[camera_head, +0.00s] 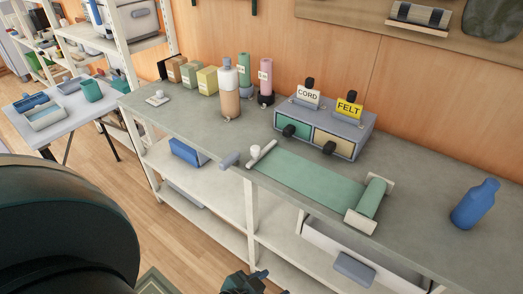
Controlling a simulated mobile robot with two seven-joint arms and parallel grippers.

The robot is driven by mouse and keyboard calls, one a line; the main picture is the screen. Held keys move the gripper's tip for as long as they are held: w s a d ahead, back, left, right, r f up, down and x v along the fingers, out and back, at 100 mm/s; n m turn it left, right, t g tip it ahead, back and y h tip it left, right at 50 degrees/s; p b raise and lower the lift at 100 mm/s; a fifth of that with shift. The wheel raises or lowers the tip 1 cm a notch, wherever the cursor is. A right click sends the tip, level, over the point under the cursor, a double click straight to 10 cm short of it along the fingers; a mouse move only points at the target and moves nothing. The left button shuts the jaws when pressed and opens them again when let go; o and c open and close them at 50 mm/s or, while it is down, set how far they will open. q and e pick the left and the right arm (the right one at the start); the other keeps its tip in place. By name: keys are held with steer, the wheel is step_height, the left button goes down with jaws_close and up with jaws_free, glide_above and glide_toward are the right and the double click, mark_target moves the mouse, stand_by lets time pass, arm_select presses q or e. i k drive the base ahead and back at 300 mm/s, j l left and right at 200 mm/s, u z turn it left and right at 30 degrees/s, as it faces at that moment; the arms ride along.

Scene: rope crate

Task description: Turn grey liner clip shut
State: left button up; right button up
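A small grey cylindrical piece (229,160), which looks like the liner clip, sits at the front edge of the bench. It is just left of a pale bar (262,153) with a white knob, at the left end of the green liner (307,179). Whether it is turned open or shut is too small to tell. The liner runs right to a green roll (373,197) in a pale holder. A dark gripper (246,282), seemingly my left, shows in part at the bottom edge, well below the bench top and apart from the clip. Its fingers are unclear. My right gripper does not show.
The grey bench top (420,180) carries a drawer box (343,144) with CORD and FELT signs, a blue bottle (475,204), a tan bottle (229,90) and several small boxes. A lower shelf (190,177) lies beneath. My dark arm covers the lower left.

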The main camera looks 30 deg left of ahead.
mark_target(233, 159)
steer(key=u, duration=1.3)
